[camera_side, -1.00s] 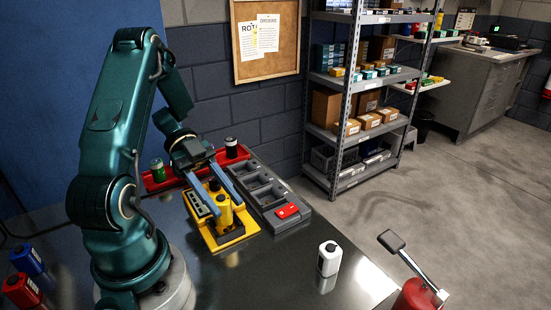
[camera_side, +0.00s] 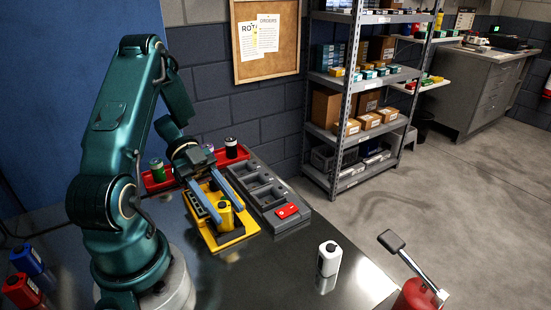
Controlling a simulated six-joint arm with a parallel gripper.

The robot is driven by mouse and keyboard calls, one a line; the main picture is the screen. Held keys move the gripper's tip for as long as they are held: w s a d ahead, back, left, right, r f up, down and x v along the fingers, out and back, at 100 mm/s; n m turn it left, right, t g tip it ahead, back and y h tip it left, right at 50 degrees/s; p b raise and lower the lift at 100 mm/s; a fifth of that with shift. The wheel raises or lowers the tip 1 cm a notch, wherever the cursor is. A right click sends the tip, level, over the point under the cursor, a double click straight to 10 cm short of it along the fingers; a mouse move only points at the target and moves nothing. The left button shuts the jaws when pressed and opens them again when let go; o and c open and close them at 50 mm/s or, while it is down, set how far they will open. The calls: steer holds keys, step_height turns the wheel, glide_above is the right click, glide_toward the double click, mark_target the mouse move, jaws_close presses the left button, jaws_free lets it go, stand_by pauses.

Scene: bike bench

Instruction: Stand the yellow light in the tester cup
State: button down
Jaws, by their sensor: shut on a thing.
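The yellow light (camera_side: 226,217) is upright between the fingers of my gripper (camera_side: 229,213), which is shut on it. The yellow tester (camera_side: 208,238) lies on the bench under it, with a small panel at its left side. The light's lower end is at the dark cup area (camera_side: 231,236) of the tester. The fingers and the light hide part of the cup, so I cannot tell whether the light rests on its floor.
A grey tray with compartments (camera_side: 272,222) holds a red light (camera_side: 288,211) right of the tester. A red tray (camera_side: 158,184) behind holds a green and a black light. A white bottle (camera_side: 329,259) stands front right. Red and blue lights stand at the left edge.

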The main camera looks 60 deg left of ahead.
steer(key=shift+f, duration=0.55)
stand_by(0.5)
steer(key=c, duration=0.7)
jaws_free()
